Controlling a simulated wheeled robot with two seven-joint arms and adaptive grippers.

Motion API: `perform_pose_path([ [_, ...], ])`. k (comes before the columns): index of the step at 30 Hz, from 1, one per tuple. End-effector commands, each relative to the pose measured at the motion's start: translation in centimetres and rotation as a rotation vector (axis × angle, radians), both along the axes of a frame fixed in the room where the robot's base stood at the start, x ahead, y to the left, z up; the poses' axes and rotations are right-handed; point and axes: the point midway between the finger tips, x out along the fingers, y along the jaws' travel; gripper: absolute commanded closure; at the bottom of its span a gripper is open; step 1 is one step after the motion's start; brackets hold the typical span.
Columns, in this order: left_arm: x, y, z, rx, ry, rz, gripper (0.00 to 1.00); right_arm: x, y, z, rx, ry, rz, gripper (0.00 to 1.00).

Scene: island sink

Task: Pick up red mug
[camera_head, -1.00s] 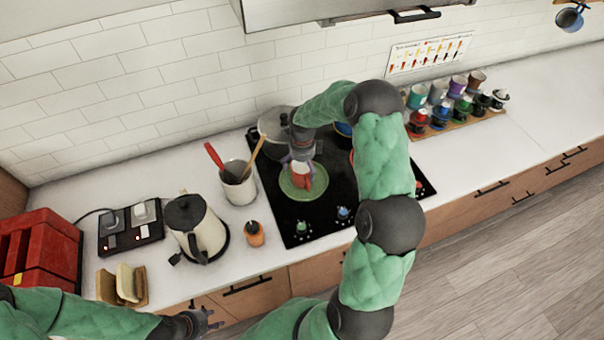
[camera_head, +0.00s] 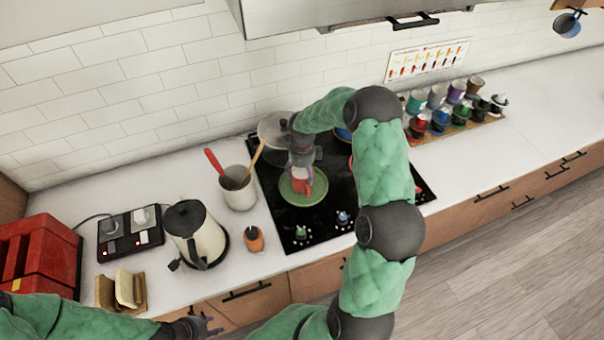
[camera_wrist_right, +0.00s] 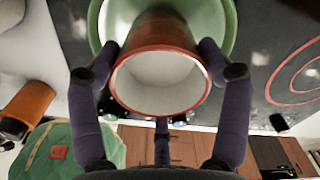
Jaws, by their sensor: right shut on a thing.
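The red mug (camera_head: 301,184) stands over a green plate (camera_head: 303,200) on the black cooktop; whether it touches the plate I cannot tell. In the right wrist view the red mug (camera_wrist_right: 155,33) shows its white, empty inside, with the green plate (camera_wrist_right: 228,20) behind it. My right gripper (camera_head: 302,172) reaches down from above and is shut on the mug. In the right wrist view its fingers (camera_wrist_right: 158,62) press on both sides of the mug's wall. My left gripper (camera_head: 210,322) is at the bottom edge, away from the mug; its fingers are too small to judge.
Left of the cooktop (camera_head: 275,220) stand a utensil crock (camera_head: 239,192), an orange-brown shaker (camera_head: 254,241) and a kettle (camera_head: 204,240). A pot lid (camera_head: 274,128) is behind the gripper. A rack of several mugs (camera_head: 455,125) is at the right.

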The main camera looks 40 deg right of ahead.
Motion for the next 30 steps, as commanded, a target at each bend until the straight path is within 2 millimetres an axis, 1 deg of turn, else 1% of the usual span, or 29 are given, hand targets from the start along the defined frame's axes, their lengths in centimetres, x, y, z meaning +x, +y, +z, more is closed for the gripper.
perform_pose_path([
  [8,0.0,0.0,0.0,0.0,0.0,0.0,0.6,0.1,-0.1,1.7,-0.002,-0.004,-0.001,0.68],
  [12,0.0,0.0,0.0,0.0,0.0,0.0,0.6,0.1,-0.1,3.0,-0.002,-0.004,-0.001,0.68],
  [30,0.0,0.0,-0.4,0.0,0.0,0.0,0.6,-1.0,4.4,8.4,-0.002,-0.005,0.002,0.68],
])
